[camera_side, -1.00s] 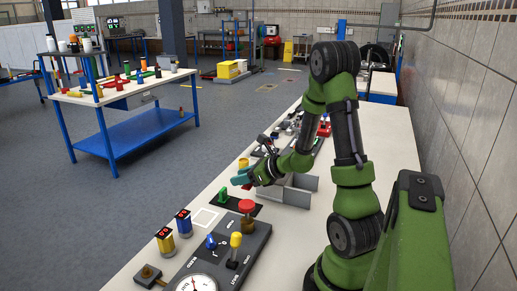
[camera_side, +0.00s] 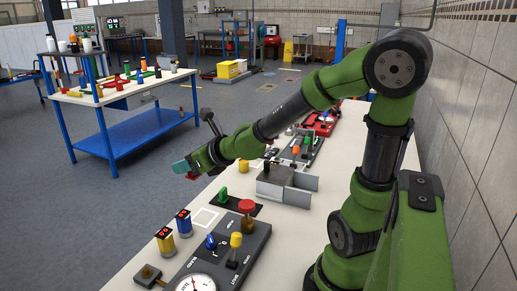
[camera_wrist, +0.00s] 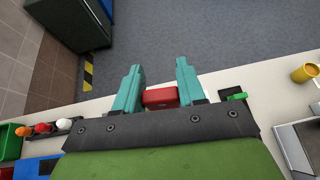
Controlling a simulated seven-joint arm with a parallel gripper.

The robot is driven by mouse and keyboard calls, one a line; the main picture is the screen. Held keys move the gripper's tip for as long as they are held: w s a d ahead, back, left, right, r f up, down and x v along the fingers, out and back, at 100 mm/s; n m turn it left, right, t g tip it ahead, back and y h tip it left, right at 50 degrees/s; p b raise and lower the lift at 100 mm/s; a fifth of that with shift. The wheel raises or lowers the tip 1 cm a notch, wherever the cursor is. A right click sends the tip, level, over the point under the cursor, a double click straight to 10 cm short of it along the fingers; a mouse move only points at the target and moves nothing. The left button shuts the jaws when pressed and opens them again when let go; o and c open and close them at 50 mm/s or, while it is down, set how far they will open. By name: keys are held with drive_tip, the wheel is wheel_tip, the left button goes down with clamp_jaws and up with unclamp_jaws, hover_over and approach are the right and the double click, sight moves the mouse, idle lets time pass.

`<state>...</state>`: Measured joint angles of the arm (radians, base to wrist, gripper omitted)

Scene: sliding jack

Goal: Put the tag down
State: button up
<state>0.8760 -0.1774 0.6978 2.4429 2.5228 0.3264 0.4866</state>
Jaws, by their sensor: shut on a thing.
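My gripper (camera_side: 184,168) has teal fingers and hangs above the table's left edge in the side view. In the wrist view its two fingers (camera_wrist: 158,85) stand on either side of a small red block (camera_wrist: 160,97), which I take to be the tag. The gripper is shut on it. In the side view only a bit of red (camera_side: 192,176) shows under the fingertips. The tag is held in the air, apart from the table (camera_side: 150,255).
A white outlined square (camera_side: 205,218) lies on the table below, beside a black plate with a green knob (camera_side: 223,194). Displays on yellow and blue bases (camera_side: 184,222), a control box with a red button (camera_side: 247,206), and a grey metal box (camera_side: 285,185) stand nearby.

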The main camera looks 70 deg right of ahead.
drive_tip(key=a+r+n+y, duration=0.1)
drive_tip(key=a+r, duration=0.1)
drive_tip(key=a, duration=0.2)
drive_tip(key=s+d+f, duration=0.3)
drive_tip(key=d+f, duration=0.3)
drive_tip(key=d, duration=0.4)
drive_tip(key=s+d+f, duration=0.3)
drive_tip(key=d+f, duration=0.3)
drive_tip(key=d, duration=0.5)
drive_tip(key=shift+f, duration=0.15)
drive_tip(key=shift+f, duration=4.8)
